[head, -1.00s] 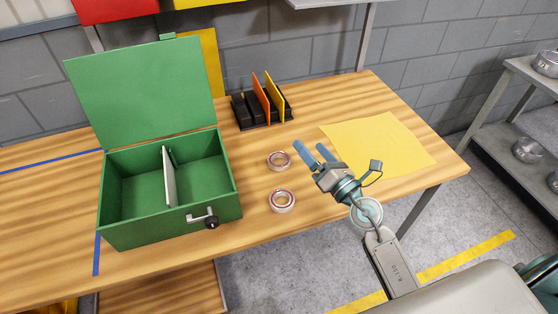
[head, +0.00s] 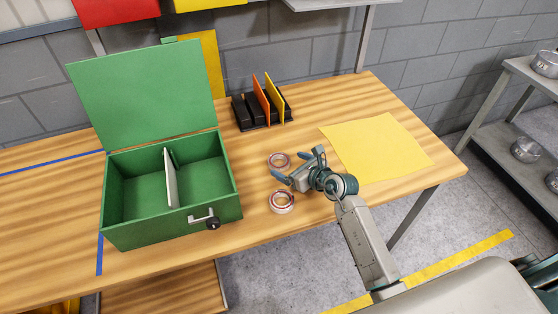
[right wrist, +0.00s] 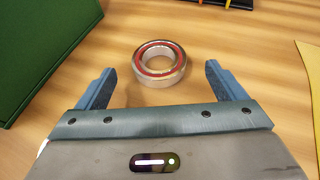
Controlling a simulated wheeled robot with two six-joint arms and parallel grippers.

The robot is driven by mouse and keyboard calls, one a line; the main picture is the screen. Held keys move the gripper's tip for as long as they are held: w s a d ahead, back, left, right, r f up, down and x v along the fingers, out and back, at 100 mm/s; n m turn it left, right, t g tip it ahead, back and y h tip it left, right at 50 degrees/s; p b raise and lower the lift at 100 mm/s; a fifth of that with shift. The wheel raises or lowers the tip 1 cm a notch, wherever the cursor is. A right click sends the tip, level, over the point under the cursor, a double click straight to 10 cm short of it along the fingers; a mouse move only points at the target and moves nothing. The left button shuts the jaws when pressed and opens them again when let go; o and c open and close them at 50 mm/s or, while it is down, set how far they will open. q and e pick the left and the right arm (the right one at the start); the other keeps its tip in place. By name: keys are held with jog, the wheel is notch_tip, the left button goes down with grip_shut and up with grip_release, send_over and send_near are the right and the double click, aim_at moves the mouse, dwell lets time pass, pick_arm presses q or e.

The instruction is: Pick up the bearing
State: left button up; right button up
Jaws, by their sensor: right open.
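Two bearings, metal rings with red seals, lie flat on the wooden table right of the green box. The far bearing (head: 279,160) is just in front of my right gripper (head: 289,166), which is open and empty. In the right wrist view this bearing (right wrist: 152,77) lies a little ahead of the fingertips of my right gripper (right wrist: 160,71), roughly centred between them, with no visible contact. The near bearing (head: 282,202) lies just below the right gripper in the head view. My left gripper is not in view.
The open green box (head: 150,231) with a divider (head: 170,179) stands at left. A black rack (head: 243,114) with orange and yellow plates stands behind the bearings. A flat yellow sheet (head: 385,150) lies at right. The table between sheet and rack is clear.

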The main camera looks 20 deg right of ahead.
aim_at(274, 158)
jog(key=p+x, duration=0.1)
jog(key=x, duration=0.3)
jog(key=shift+w+a, duration=0.15)
jog(key=shift+a, duration=0.05)
jog(key=c, duration=1.3)
